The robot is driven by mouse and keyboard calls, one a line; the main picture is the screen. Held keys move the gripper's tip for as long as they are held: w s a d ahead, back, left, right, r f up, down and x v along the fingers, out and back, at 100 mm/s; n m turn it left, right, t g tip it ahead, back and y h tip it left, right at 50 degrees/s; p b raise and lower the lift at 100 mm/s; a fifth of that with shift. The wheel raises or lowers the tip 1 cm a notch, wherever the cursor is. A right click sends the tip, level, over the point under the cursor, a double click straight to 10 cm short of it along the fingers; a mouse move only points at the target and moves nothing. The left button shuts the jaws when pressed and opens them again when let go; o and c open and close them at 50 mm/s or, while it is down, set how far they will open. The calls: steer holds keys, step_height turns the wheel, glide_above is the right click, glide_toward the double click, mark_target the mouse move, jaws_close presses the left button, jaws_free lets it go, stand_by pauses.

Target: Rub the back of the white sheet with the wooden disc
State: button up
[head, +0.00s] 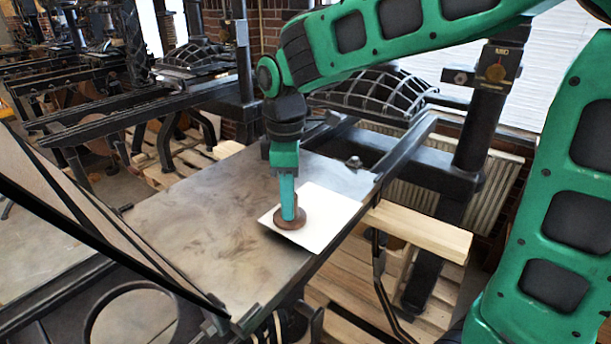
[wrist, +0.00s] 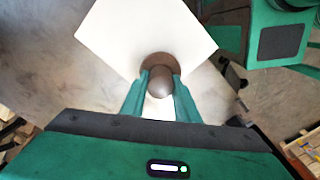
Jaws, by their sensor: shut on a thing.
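The white sheet (head: 328,215) lies on the metal press bed (head: 190,225), near its right edge. The wooden disc (head: 290,223) is brown and sits at the left part of the sheet. My gripper (head: 287,208) points down and is shut on the disc's knob. In the wrist view the sheet (wrist: 135,32) spreads out beyond the disc. The disc's round knob (wrist: 160,82) is between the two fingers of my gripper (wrist: 159,92). The disc appears to rest on the sheet, but its underside is hidden.
A dark rail (head: 405,150) runs along the bed's far right side. A black post (head: 488,110) stands behind it. Pale wooden beams (head: 420,230) lie right of the bed. A dark slanted frame (head: 90,220) rises at the left. The bed's left part is bare.

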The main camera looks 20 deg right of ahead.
step_height(320, 180, up, 2)
steer(key=shift+w+d, duration=0.1)
steer(key=shift+w, duration=0.05)
steer(key=shift+r, duration=0.4)
steer(key=shift+d+r, duration=0.1)
steer(key=shift+r, duration=2.4)
steer(key=shift+d, duration=0.1)
